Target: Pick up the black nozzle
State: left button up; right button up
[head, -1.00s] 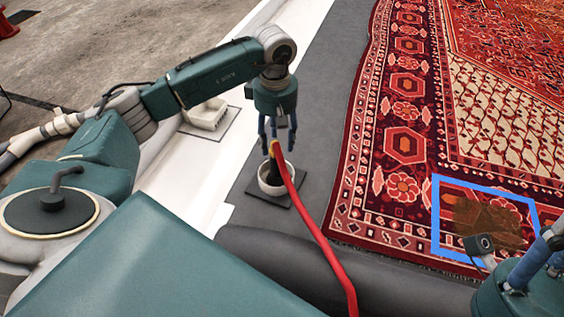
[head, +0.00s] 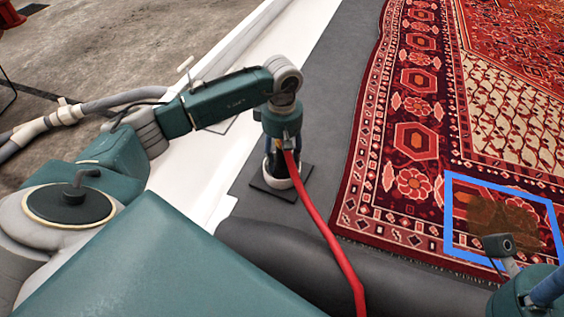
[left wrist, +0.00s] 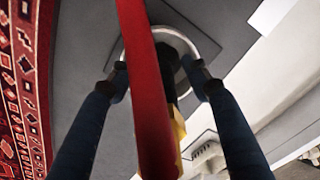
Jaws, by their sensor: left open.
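The black nozzle (left wrist: 172,86), with a yellow part on it, stands in a white round holder (head: 283,182) on a dark square plate (head: 262,188). A red hose (head: 325,232) runs from it toward the front. My left gripper (head: 281,158) is lowered over the holder. In the left wrist view its open blue fingers (left wrist: 157,78) are on either side of the nozzle, and the red hose crosses in front, hiding much of it. Contact cannot be told. My right gripper (head: 540,290) is partly in view at the lower right corner; its fingertips are not clear.
A patterned red rug (head: 412,135) lies to the right, with a blue frame (head: 449,215) around a brown stain near its corner. A dark roll (head: 260,248) lies in front of the holder. A white ledge (head: 205,160) runs along the left.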

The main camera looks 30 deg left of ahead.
pick_arm(q)
jog(key=shift+r, duration=0.15)
grip_shut()
